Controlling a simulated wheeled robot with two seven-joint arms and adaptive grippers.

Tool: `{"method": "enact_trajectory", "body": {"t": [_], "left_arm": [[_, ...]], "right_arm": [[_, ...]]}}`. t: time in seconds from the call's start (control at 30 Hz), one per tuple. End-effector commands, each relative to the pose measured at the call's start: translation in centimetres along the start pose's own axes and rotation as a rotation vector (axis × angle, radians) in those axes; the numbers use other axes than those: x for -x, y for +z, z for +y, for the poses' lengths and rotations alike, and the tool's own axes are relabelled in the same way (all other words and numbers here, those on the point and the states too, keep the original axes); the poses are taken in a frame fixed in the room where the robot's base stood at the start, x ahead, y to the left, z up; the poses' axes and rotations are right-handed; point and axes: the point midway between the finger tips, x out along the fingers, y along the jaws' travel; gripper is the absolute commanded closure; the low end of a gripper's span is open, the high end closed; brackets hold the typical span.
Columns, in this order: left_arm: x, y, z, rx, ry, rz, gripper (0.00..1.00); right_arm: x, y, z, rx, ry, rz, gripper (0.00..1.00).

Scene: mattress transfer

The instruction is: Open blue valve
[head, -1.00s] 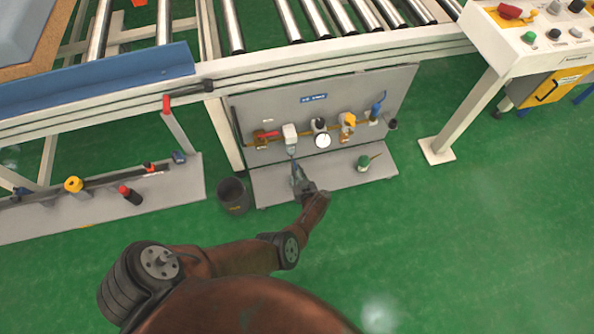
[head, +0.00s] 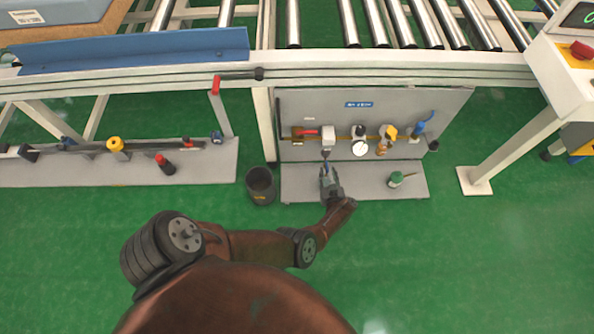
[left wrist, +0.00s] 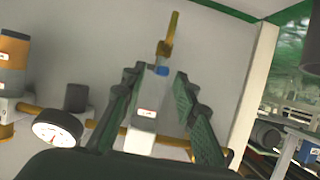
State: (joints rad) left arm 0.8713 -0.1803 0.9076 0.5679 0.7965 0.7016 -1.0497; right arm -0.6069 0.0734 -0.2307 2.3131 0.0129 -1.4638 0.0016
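The blue valve (head: 419,127) has a blue handle and sits at the right end of the pipe on the grey panel (head: 440,105). It does not show in the left wrist view. My left gripper (head: 326,160) is low in front of the panel, below the white box (head: 327,144) and well left of the blue valve. In the left wrist view my left gripper (left wrist: 159,73) is open, its two fingers apart with nothing held. The white box (left wrist: 141,138) shows beyond and between the fingers, with a small blue piece near the tips. My right gripper is out of view.
A round gauge (head: 360,147), a yellow fitting (head: 387,135) and a red handle (head: 307,132) are also on the panel. A dark bin (head: 261,184) is at left. The roller conveyor's frame (head: 400,72) runs above.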

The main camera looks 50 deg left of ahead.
Motion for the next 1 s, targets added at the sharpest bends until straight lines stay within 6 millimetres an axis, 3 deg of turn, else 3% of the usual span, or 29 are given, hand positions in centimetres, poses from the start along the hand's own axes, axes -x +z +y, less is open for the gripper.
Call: {"method": "enact_trajectory", "body": {"t": [0.27,0.6,0.8,1.0], "left_arm": [[0.1,-0.3,-0.7,-0.030,0.069,0.002,0.72],[-0.4,-0.3,-2.6,-0.140,0.323,0.002,0.72],[-0.8,0.0,-3.6,-0.202,0.468,0.000,0.72],[-1.6,0.1,-4.5,-0.264,0.612,-0.001,0.72]], "right_arm": [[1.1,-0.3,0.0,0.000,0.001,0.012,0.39],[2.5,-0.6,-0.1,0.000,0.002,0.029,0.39],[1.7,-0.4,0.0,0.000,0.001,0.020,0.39],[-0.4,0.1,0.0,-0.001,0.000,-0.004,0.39]]}}
